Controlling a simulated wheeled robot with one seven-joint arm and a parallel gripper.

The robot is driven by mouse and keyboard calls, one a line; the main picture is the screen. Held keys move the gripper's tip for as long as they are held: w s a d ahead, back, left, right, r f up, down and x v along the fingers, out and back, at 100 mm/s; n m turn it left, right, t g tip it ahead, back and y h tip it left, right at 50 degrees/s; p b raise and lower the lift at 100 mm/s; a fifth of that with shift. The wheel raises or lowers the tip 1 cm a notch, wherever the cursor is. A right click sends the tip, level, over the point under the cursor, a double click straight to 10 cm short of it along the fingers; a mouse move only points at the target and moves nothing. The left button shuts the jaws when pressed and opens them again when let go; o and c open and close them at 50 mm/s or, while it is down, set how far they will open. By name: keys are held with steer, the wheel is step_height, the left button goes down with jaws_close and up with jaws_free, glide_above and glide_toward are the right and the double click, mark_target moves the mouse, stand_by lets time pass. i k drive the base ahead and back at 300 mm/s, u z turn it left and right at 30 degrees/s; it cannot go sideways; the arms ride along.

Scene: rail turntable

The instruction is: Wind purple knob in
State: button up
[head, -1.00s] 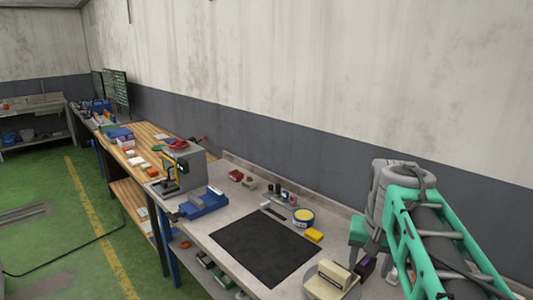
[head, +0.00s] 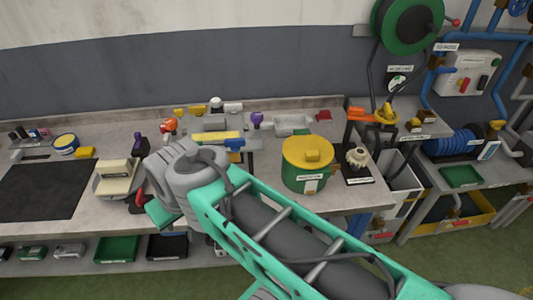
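A purple knob (head: 257,119) stands at the back of the grey workbench in the head view, to the right of a group of fittings with a yellow bar (head: 213,137) and a blue part. What it is mounted on is too small to make out. A second purple-topped piece (head: 138,142) stands further left, behind a beige box-like device. I cannot tell from this view how far either is wound. My teal and grey arm crosses the foreground and covers part of the bench. My gripper does not show.
A green drum with a yellow lid (head: 308,158) stands right of the fittings, with a cream geared piece (head: 357,157) beside it. An orange-handled part (head: 362,114) is near the bench's right end. A black mat (head: 42,190) lies at left. Blue pipes are at far right.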

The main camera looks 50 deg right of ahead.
mark_target(257, 118)
steer(key=z, duration=0.3)
steer(key=k, duration=0.65)
steer(key=u, duration=0.05)
steer(key=i, duration=0.9)
steer(key=z, duration=1.15)
steer(key=i, duration=0.5)
steer(key=u, duration=0.1)
